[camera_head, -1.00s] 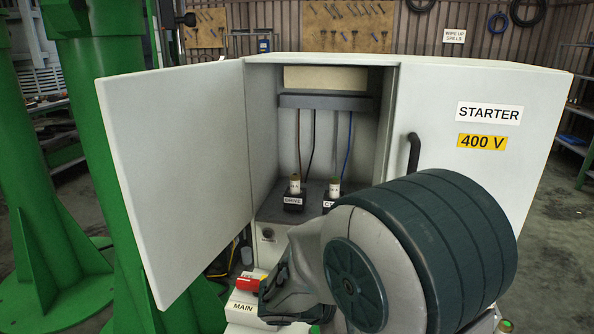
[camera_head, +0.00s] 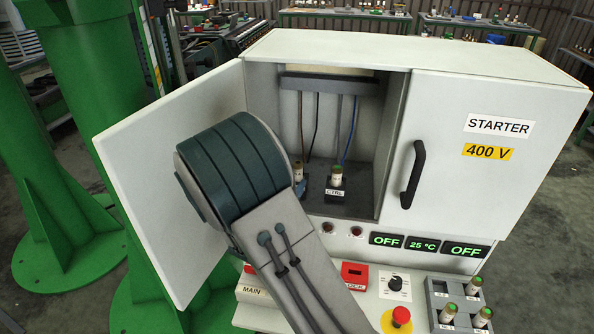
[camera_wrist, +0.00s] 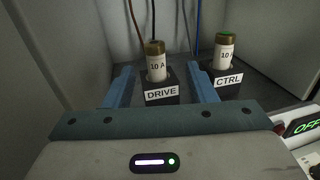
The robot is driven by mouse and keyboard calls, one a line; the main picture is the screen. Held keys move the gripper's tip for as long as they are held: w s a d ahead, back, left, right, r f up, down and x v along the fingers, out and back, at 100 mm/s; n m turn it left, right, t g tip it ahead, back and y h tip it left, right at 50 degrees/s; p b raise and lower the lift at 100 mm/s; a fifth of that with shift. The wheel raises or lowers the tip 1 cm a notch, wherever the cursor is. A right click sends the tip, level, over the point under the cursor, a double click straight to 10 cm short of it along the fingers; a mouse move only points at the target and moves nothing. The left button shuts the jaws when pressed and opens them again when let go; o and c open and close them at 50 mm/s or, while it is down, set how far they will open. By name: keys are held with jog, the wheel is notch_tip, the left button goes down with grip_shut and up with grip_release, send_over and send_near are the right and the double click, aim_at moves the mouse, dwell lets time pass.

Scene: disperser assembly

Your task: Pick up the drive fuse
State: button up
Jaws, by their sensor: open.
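The drive fuse (camera_wrist: 156,62) is a pale cylinder with a brown top, marked 10 A. It stands upright in the black holder labelled DRIVE (camera_wrist: 161,93) inside the open cabinet. In the head view the drive fuse (camera_head: 298,172) shows only in part beside my arm, and its label is hidden. My gripper (camera_wrist: 164,88) is open. In the wrist view its two blue fingers lie to the left and right of the DRIVE holder, with the fuse between them in the picture. Nothing is held. I cannot tell the exact depth gap.
The control fuse (camera_wrist: 223,52), with a green top, stands in the CTRL holder (camera_wrist: 226,80) just right of my right finger. The cabinet's open door (camera_head: 150,170) is on the left. A rack (camera_head: 440,292) with several fuses sits at front right.

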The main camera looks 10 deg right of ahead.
jog(key=x, duration=0.3)
jog(key=shift+a+p+x, duration=0.25)
jog(key=shift+p+x, duration=0.45)
jog(key=shift+x, duration=1.95)
jog(key=shift+w+f, duration=0.1)
jog(key=shift+w, duration=0.1)
jog(key=c, duration=1.1)
